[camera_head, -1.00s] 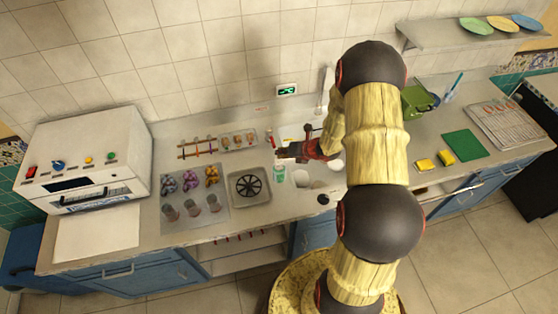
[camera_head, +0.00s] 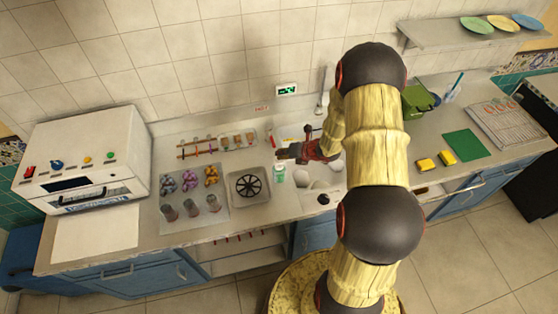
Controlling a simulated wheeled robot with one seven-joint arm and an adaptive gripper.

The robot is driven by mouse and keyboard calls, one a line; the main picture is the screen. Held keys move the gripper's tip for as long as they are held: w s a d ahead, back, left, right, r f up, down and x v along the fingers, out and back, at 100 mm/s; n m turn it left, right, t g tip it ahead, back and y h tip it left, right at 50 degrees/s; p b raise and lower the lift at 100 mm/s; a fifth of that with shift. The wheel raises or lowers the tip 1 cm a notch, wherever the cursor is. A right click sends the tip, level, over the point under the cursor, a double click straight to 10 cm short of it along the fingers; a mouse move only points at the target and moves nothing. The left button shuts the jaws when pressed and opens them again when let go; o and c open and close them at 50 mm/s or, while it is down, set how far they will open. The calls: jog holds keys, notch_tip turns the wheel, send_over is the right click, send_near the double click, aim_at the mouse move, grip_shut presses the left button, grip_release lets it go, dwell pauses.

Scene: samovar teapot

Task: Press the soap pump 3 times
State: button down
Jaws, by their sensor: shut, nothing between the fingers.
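The soap pump appears to be the small green and white bottle (camera_head: 279,176) on the counter, left of the sink bowls. Its top is hidden behind my gripper. My gripper (camera_head: 284,153) is dark with a red wrist and is shut and empty. It points left, over or just behind the bottle's top. I cannot tell whether it touches the pump head.
The sink bowls (camera_head: 321,175) lie right of the bottle. A round black grate (camera_head: 249,187) and a tray with several cups (camera_head: 190,214) lie left. A small green display (camera_head: 287,90) hangs on the wall. Yellow sponges (camera_head: 426,164) and a green mat (camera_head: 463,145) lie right.

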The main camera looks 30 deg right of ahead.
jog(key=shift+s+f+b, duration=0.1)
jog(key=shift+f+b, duration=0.7)
jog(key=shift+f, duration=0.2)
dwell(0.8)
jog(key=shift+r+p, duration=1)
jog(key=shift+r, duration=0.35)
jog(key=shift+r, duration=0.1)
notch_tip(320, 180, up, 5)
jog(key=p, duration=0.3)
jog(key=shift+p, duration=0.35)
dwell(1.4)
notch_tip(320, 180, up, 4)
jog(key=shift+f+p, duration=0.15)
jog(key=shift+p, duration=0.4)
